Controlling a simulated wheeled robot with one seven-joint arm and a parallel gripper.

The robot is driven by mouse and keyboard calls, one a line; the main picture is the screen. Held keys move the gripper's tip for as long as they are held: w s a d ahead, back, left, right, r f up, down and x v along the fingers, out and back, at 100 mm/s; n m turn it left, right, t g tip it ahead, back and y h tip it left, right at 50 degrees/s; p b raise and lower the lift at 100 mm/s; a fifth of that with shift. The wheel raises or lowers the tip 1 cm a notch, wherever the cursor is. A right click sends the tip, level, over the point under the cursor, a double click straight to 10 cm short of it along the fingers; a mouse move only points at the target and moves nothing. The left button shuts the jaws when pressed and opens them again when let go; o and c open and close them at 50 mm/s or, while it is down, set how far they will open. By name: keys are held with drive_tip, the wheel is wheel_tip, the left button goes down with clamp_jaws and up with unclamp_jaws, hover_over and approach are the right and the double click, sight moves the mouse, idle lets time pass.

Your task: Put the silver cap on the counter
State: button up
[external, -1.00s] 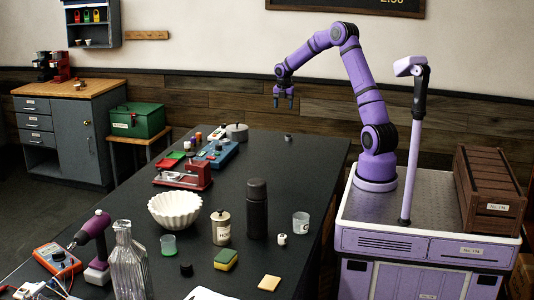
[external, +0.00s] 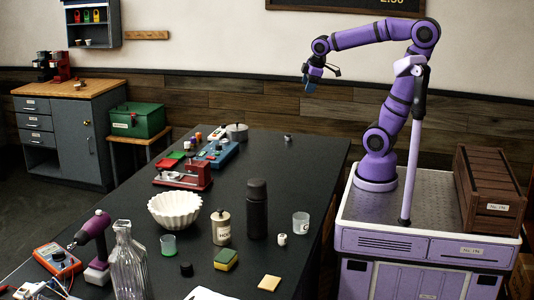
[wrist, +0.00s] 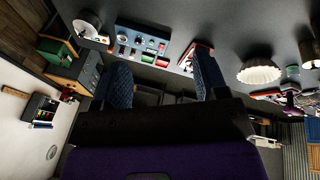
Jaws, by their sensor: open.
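No object is clearly the silver cap. A small grey-silver piece (external: 288,138) stands on the dark counter (external: 318,160) near its far right edge and may be it; it is too small to tell. My gripper (external: 310,86) is in the air above and beyond that end of the counter, apart from everything. In the wrist view my gripper (wrist: 165,88) shows two dark blue fingers spread wide, with nothing held between them.
A round grey dish (external: 237,132), blue board (external: 218,153) and red device (external: 182,177) stand on the far half. Nearer are a white fluted bowl (external: 175,211), black bottle (external: 257,210) and glass bottle (external: 130,265). The counter's right strip is mostly clear.

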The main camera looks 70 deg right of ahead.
drive_tip(key=s+a+f+m+t+y, duration=0.1)
drive_tip(key=s+a+m, duration=0.4)
drive_tip(key=s, duration=0.6)
drive_tip(key=shift+a+f, duration=0.15)
drive_tip(key=shift+f, duration=0.3)
